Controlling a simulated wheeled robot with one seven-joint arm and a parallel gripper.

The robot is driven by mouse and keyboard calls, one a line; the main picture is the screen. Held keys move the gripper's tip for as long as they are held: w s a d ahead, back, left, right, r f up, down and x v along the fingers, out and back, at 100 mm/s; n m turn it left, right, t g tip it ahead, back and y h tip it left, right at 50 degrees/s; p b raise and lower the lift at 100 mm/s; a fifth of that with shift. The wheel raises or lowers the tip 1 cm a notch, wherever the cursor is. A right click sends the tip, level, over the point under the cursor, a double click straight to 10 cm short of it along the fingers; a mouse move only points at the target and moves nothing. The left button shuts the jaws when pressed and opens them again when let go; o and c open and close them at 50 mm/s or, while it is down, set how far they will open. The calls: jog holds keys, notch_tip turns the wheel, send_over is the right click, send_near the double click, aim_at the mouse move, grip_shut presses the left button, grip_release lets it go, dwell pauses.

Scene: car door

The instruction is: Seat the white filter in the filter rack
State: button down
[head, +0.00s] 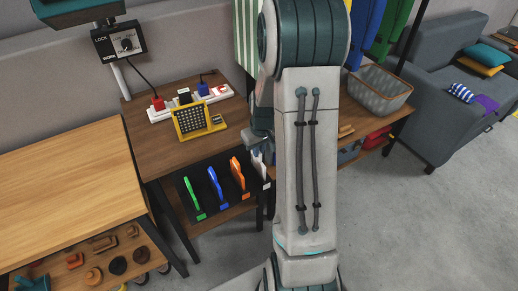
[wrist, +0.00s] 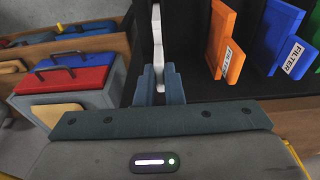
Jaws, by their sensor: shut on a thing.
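The white filter (wrist: 157,35) stands edge-on between my blue-grey fingertips in the wrist view. My gripper (wrist: 159,82) is shut on it. In the head view, my gripper (head: 262,143) is partly hidden by my arm, and a sliver of the white filter (head: 257,164) shows below it. The black filter rack (head: 222,205) is on the lower shelf, holding a green filter (head: 192,194), a blue filter (head: 215,186) and an orange filter (head: 237,173). The white filter is at the rack's right end; whether its bottom is in a slot is hidden.
The brown tabletop (head: 165,142) overhangs the rack. On it are a yellow grid frame (head: 192,119) and a white power strip (head: 190,103). Red and blue cases (wrist: 68,75) are left of the rack in the wrist view.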

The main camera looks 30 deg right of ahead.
aim_at(261, 163)
jog(key=shift+f, duration=0.1)
jog(key=c, duration=1.5)
grip_release()
jog(key=shift+c, duration=0.2)
notch_tip(261, 163, up, 11)
jog(key=s, duration=0.2)
jog(key=s+a+r, duration=0.3)
jog(key=s+a, duration=0.4)
jog(key=s, duration=0.1)
jog(key=s+a+r+t, duration=0.1)
jog(key=s+a+r, duration=0.3)
jog(key=s+a, duration=0.3)
jog(key=shift+s+r+m, duration=0.25)
jog(key=shift+s+m, duration=0.05)
jog(key=shift+s, duration=0.4)
jog(key=shift+r+p, duration=0.15)
jog(key=shift+p, duration=0.15)
